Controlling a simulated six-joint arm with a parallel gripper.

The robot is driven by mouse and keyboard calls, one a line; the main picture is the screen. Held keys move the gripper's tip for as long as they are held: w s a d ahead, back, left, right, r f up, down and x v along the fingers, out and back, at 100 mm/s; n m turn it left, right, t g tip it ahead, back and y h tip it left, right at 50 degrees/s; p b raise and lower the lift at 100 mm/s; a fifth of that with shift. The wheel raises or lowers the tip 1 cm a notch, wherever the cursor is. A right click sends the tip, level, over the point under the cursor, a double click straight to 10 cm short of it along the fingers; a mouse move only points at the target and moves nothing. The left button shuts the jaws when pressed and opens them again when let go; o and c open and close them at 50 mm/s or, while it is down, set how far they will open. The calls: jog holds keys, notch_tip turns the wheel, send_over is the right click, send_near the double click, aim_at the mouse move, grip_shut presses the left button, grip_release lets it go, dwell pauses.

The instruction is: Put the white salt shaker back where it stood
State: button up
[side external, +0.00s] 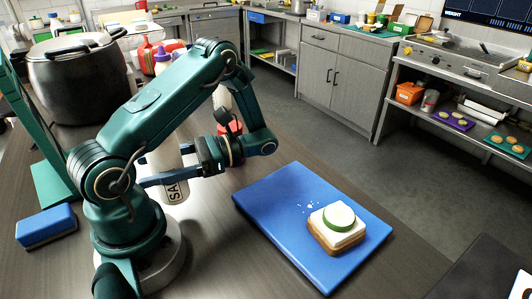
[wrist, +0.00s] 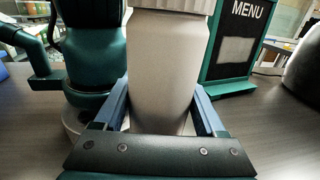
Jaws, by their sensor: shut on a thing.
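The white salt shaker (side external: 174,190) is in my gripper (side external: 166,177), left of the cutting board in the side view. Its dark lettering shows partly, and my arm and fingers hide some of it. The blue fingers are shut around its body from both sides. In the wrist view the shaker (wrist: 165,65) stands nearly upright between the fingers (wrist: 160,92), its cap cut off by the top edge. I cannot tell whether its base touches the counter.
A blue cutting board (side external: 275,235) holds a sandwich (side external: 337,228) and white grains. A blue sponge (side external: 45,224) lies at left; a large pot (side external: 75,80) stands behind. A menu sign (wrist: 236,42) stands beyond the shaker. Bare counter lies between board and arm.

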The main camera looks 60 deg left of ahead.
jog(key=w+a+r+m+t+y, duration=0.2)
jog(key=w+a+m+t+y, duration=0.1)
jog(key=a+m+t+y, duration=0.3)
jog(key=w+a+r+m+t+y, duration=0.25)
jog(key=a+m+t+y, duration=0.2)
jog(key=a+y, duration=0.3)
jog(key=shift+m+t, duration=0.25)
jog(key=shift+m, duration=0.3)
jog(key=shift+w+f, duration=0.2)
jog(key=shift+f, duration=1.3)
jog(key=shift+w+f, duration=0.15)
jog(key=shift+f, duration=1.3)
jog(key=shift+w+f, duration=0.2)
jog(key=shift+f, duration=1.3)
jog(key=o, duration=1.4)
jog(key=shift+f, duration=0.1)
